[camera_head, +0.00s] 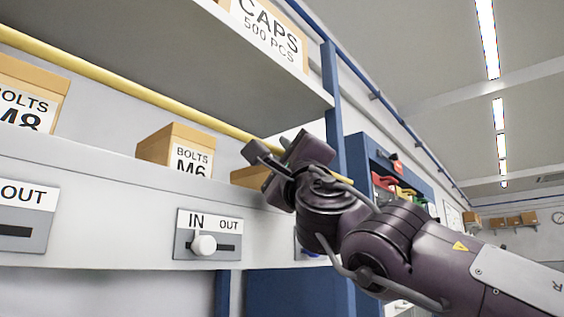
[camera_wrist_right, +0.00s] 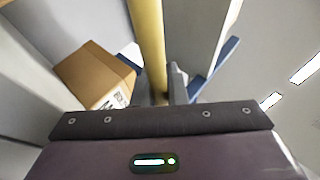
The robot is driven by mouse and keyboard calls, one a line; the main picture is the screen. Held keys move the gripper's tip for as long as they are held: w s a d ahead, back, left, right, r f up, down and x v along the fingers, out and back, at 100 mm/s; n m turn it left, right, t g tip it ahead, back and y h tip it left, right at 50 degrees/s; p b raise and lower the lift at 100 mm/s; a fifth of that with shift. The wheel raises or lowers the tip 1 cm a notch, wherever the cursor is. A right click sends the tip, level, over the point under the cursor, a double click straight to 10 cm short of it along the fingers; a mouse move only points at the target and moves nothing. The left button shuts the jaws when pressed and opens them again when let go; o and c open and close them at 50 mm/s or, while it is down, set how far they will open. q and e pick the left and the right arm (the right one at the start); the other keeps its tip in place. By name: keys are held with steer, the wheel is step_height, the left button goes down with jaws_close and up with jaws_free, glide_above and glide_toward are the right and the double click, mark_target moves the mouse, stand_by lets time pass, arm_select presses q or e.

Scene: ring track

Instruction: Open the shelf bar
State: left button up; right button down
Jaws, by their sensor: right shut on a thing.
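The yellow shelf bar (camera_head: 120,83) runs across the front of the shelf bay, from the upper left down to the blue upright at right. My right gripper (camera_head: 277,157) is shut on the bar near its right end. In the right wrist view the bar (camera_wrist_right: 148,40) runs down into the jaws, partly hidden by the gripper body. My left gripper is not in view.
Boxes of M8 bolts (camera_head: 30,92) and M6 bolts (camera_head: 172,146) stand behind the bar. Below, a white knob (camera_head: 203,245) sits at the IN end of its slot. A blue upright (camera_head: 333,105) stands close beside my right gripper.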

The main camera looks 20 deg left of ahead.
stand_by(0.3)
steer(key=c, duration=1.5)
jaws_free()
steer(key=shift+o, duration=0.2)
